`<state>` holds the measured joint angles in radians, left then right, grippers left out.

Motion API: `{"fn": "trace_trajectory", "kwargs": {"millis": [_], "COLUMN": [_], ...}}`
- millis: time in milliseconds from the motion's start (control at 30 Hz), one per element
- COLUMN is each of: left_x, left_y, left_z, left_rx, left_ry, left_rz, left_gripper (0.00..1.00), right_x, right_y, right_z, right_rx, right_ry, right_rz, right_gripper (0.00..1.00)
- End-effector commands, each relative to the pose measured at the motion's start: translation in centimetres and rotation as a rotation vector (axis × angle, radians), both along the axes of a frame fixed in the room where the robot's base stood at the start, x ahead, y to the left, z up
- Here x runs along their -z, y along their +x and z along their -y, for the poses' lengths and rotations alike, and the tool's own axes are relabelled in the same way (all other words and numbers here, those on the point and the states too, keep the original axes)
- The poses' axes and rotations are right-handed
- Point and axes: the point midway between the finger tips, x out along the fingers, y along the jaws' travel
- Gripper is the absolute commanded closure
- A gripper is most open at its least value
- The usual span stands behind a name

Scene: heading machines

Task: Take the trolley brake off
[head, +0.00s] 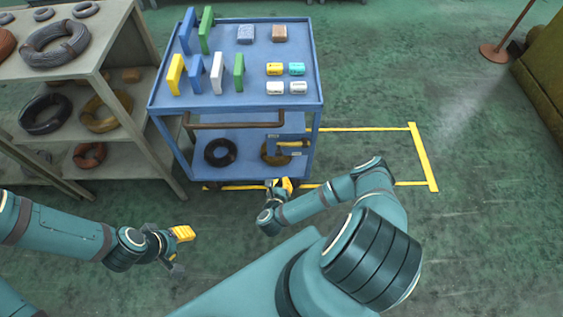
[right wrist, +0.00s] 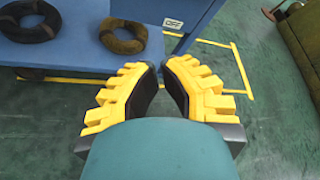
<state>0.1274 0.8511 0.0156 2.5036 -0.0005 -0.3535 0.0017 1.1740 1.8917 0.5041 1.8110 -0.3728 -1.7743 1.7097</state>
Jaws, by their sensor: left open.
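The blue trolley (head: 308,65) stands beside the shelving. A small blue panel (head: 287,151) with pale labels and a yellow bar, apparently the brake lever (head: 292,144), is at its lower right front. An OFF label (right wrist: 173,23) shows on the trolley in the right wrist view. My right gripper (head: 283,186) is low in front of the trolley, below the panel; its yellow fingers (right wrist: 160,72) converge with a narrow gap and nothing visible between them. I cannot tell whether it touches the trolley. My left gripper (head: 180,250) is open and empty over the floor, away from the trolley.
Shelving (head: 103,55) with wire coils stands close on the trolley's left. Coloured blocks sit on the trolley top, and coils (right wrist: 124,36) lie on its lower shelf. Yellow tape (head: 424,155) marks clear floor to the right. A brown handle bar (head: 235,126) crosses the trolley's front.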

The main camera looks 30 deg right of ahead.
Motion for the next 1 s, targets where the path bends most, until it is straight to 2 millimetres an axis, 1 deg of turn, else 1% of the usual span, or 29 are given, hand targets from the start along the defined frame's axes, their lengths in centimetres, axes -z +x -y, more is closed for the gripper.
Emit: {"fn": "trace_trajectory", "kwargs": {"millis": [167,267,667,800,1000], "left_x": [0.3,0.8,3.1,2.8,2.8], "left_y": [0.1,0.1,0.6,0.6,0.6], "left_z": [0.0,0.0,-0.1,-0.1,-0.1], "left_rx": [0.0,0.0,-0.003,-0.003,-0.003], "left_ry": [0.0,0.0,0.003,0.003,0.003], "left_rz": [0.001,0.003,0.014,0.014,0.014], "left_gripper": [0.53,0.53,0.53,0.53,0.53], "right_x": [0.5,1.0,4.2,2.0,0.6], "right_y": [0.6,1.6,6.6,7.4,7.9], "right_z": [0.7,1.6,6.5,5.7,5.2], "right_rx": [-0.001,0.0,-0.001,-0.005,-0.004], "right_ry": [-0.003,-0.004,-0.003,0.001,0.0], "right_rz": [-0.001,0.0,-0.001,0.0,-0.001], "right_gripper": [1.0,1.0,1.0,1.0,1.0]}}
